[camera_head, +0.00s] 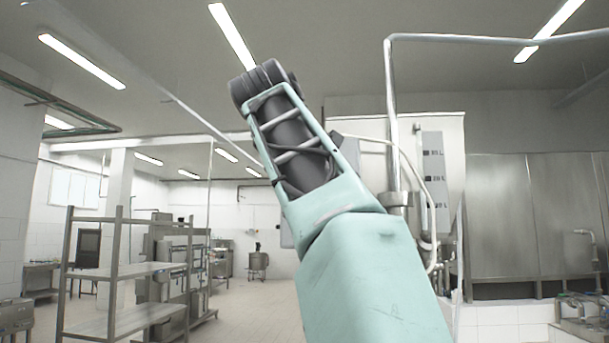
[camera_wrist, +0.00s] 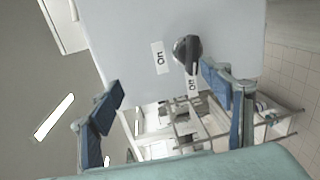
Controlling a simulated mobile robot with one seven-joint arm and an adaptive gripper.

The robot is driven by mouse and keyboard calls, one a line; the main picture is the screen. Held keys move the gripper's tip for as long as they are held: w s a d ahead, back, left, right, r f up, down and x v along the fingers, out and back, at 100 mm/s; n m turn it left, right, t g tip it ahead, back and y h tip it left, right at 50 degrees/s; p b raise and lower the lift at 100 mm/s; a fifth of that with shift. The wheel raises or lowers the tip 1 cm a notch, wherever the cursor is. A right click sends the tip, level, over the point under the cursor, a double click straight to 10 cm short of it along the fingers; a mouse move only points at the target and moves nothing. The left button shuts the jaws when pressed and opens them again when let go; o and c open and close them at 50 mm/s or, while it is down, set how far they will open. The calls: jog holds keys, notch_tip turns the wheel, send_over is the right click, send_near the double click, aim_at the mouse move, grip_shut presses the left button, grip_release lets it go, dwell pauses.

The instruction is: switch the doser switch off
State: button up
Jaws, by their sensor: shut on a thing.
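The doser switch (camera_wrist: 185,48) is a dark round knob on a pale grey panel (camera_wrist: 130,30) in the wrist view. An "On" label (camera_wrist: 158,57) lies to its left and an "Off" label (camera_wrist: 193,84) just below it. A narrow dark part of the knob reaches down toward "Off"; its exact setting is hard to tell. My gripper (camera_wrist: 162,80) has blue-padded fingers that look well apart. The right fingertip is close beside the knob, the left one well away from it. Contact is not clear. In the head view my arm hides the switch and the gripper.
A large pale machine (camera_head: 440,150) with a pipe (camera_head: 391,100) stands behind my arm in the head view. A metal shelf rack (camera_head: 130,270) is at the left, and steel panels (camera_head: 500,220) are at the right. Tiled floor (camera_head: 250,300) is clear between rack and arm.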

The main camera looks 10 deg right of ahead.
jog(key=shift+t, duration=0.4)
jog(key=s+r, duration=0.2)
jog(key=s, duration=0.1)
jog(key=s+r, duration=0.1)
jog(key=s, duration=0.1)
jog(key=shift+s+a+r, duration=0.1)
jog(key=shift+s+a, duration=0.1)
jog(key=shift+a, duration=0.2)
jog(key=c, duration=0.7)
jog(key=shift+s+a+f+b, duration=0.15)
jog(key=shift+s+a+b, duration=0.15)
jog(key=shift+s, duration=0.5)
jog(key=shift+s+a+f+b, duration=0.25)
jog(key=shift+s+b, duration=0.1)
jog(key=shift+s, duration=0.4)
jog(key=shift+s+a+f+b, duration=0.1)
jog(key=shift+s+a+b, duration=0.2)
jog(key=shift+s, duration=0.5)
jog(key=shift+c, duration=0.2)
